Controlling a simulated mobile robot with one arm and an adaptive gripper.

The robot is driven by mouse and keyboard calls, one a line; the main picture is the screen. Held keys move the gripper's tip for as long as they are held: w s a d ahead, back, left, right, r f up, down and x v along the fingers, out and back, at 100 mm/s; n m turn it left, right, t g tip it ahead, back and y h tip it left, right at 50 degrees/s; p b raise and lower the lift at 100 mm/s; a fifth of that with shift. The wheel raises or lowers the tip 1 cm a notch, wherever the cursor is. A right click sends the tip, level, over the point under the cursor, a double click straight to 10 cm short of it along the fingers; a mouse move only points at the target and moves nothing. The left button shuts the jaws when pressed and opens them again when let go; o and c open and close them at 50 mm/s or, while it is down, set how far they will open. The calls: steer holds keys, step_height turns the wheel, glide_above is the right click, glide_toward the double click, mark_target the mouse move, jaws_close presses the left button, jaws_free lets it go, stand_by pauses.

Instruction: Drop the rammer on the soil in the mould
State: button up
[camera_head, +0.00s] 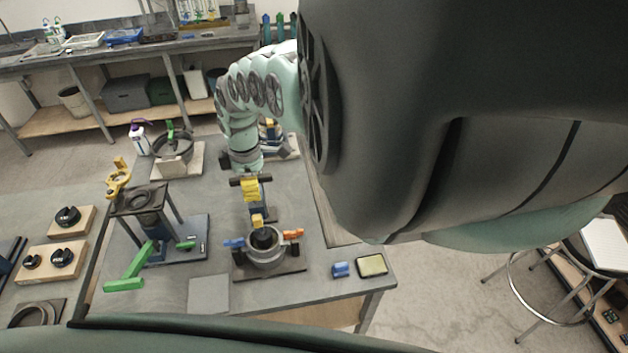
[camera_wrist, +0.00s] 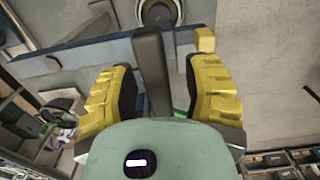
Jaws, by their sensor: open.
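The mould (camera_head: 268,258) is a grey metal ring with a blue clamp at its left and an orange clamp at its right, on a dark base plate. Its ring is cut off at the top of the wrist view (camera_wrist: 177,17). A dark piece (camera_head: 263,238) shows in its mouth; I cannot tell whether it is rammer or soil. My gripper (camera_head: 250,190), with yellow ribbed fingers, is above and behind the mould. In the wrist view a dark bar (camera_wrist: 150,60), apparently part of the rammer frame, lies between the open fingers, with gaps on both sides. A small yellow block (camera_wrist: 205,40) is beside it.
A bowl (camera_head: 173,146) and a spray bottle (camera_head: 141,138) are farther back.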

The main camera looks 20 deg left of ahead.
steer(key=shift+f, duration=0.15)
steer(key=shift+c, duration=0.3)
jaws_close()
stand_by(0.5)
